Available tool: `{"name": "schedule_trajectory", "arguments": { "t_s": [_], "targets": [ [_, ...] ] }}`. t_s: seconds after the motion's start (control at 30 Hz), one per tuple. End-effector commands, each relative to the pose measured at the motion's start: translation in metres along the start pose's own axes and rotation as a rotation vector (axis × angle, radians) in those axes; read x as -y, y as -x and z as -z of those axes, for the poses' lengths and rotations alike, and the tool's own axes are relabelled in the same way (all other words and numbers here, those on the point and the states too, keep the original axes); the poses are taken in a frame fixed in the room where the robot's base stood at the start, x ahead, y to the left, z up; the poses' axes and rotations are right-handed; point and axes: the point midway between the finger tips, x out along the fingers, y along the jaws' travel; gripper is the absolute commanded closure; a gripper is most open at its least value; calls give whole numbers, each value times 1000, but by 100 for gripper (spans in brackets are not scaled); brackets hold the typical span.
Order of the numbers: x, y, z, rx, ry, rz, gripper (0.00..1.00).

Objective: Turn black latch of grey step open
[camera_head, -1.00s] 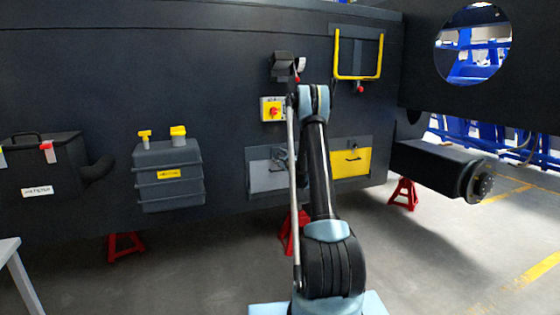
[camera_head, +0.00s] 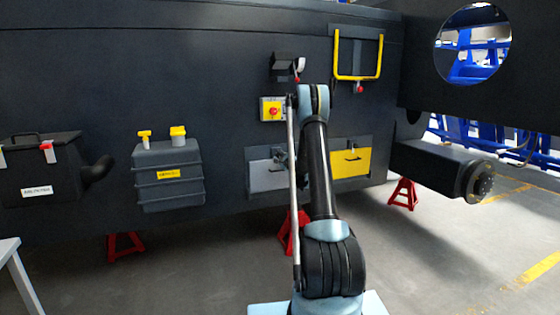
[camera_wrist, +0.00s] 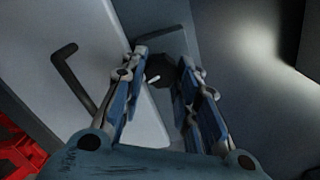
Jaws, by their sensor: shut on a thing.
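The grey step (camera_head: 266,180) is a light panel low on the dark chassis wall, left of my arm in the head view. It fills the left of the wrist view (camera_wrist: 90,45) as a pale, tilted panel with a black bent handle (camera_wrist: 66,70). The black latch (camera_wrist: 166,72) sits at the panel's edge, with a small white mark beside it. My gripper (camera_wrist: 164,57) has its blue fingers on either side of the latch and is shut on it. In the head view the latch and fingertips are small and partly hidden by my arm.
A yellow step (camera_head: 352,163) is right of the grey one. A yellow box with a red knob (camera_head: 272,109) is above, and a yellow-framed opening (camera_head: 359,55) is higher right. Red stands (camera_head: 403,193) stand below the chassis.

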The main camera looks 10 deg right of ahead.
Motion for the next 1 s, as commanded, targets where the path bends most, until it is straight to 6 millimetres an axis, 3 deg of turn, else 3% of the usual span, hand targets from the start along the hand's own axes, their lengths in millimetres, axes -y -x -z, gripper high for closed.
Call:
{"name": "schedule_trajectory", "arguments": {
  "t_s": [1.0],
  "targets": [
    [0, 1, -2, 3, 961, -1, 96]
  ]
}}
